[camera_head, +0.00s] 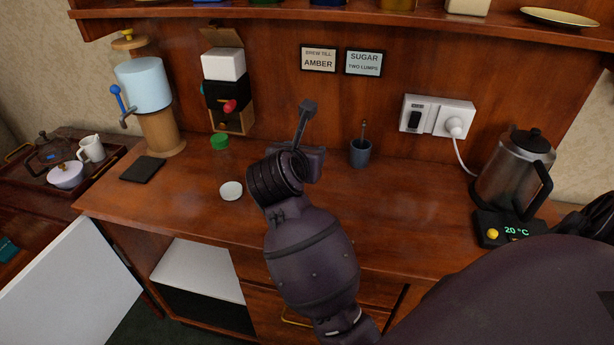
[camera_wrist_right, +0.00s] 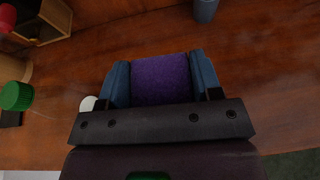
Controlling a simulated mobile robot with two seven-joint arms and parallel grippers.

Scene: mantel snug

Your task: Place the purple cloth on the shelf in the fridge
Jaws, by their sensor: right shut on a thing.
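The purple cloth (camera_wrist_right: 160,80) shows in the right wrist view between the two blue fingers of my right gripper (camera_wrist_right: 161,74), which is shut on it. In the head view my right gripper (camera_head: 304,140) is above the middle of the wooden counter; its own arm hides the cloth there. What looks like the fridge is under the counter at lower left, with its white door (camera_head: 72,283) open and a pale flat surface (camera_head: 200,269) inside over a dark space. My left gripper is not in view.
On the counter stand a grinder (camera_head: 229,90), a green lid (camera_head: 219,141), a white disc (camera_head: 231,190), a grey cup (camera_head: 360,152) and a kettle (camera_head: 514,172) on its base. A blue-topped dispenser (camera_head: 144,85) and a dark mat (camera_head: 143,169) are at left. The open door sticks out at lower left.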

